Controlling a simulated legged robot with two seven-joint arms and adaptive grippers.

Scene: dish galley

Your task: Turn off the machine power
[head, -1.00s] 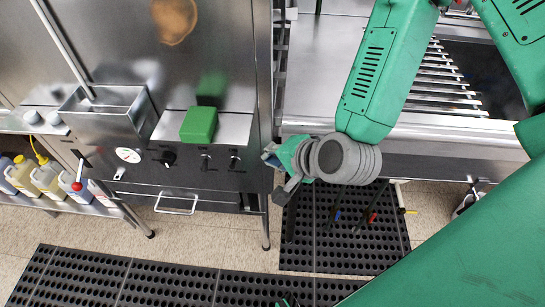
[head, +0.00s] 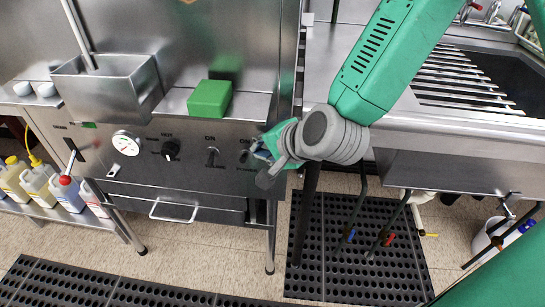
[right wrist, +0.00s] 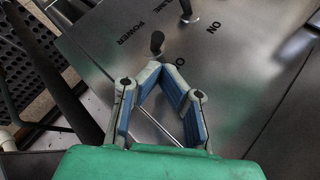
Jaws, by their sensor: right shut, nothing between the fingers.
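The machine's control panel (head: 190,178) is a steel front with a round gauge, a black knob and toggle switches. The power toggle (right wrist: 157,42) stands by the printed word POWER in the right wrist view, with ON and another label beyond it. In the head view it is largely hidden by my right gripper (head: 258,153), at the panel's right end. In the right wrist view the right gripper's fingertips (right wrist: 154,72) are together, empty, just short of the power toggle and apart from it in the picture. A second toggle (head: 211,157) is left of it. My left gripper is not in view.
A green block (head: 209,99) lies on the ledge above the panel. A steel box (head: 106,92) stands to its left. Bottles (head: 38,182) stand on a low shelf at left. The sink counter (head: 400,118) is at right, above a black floor mat (head: 345,240).

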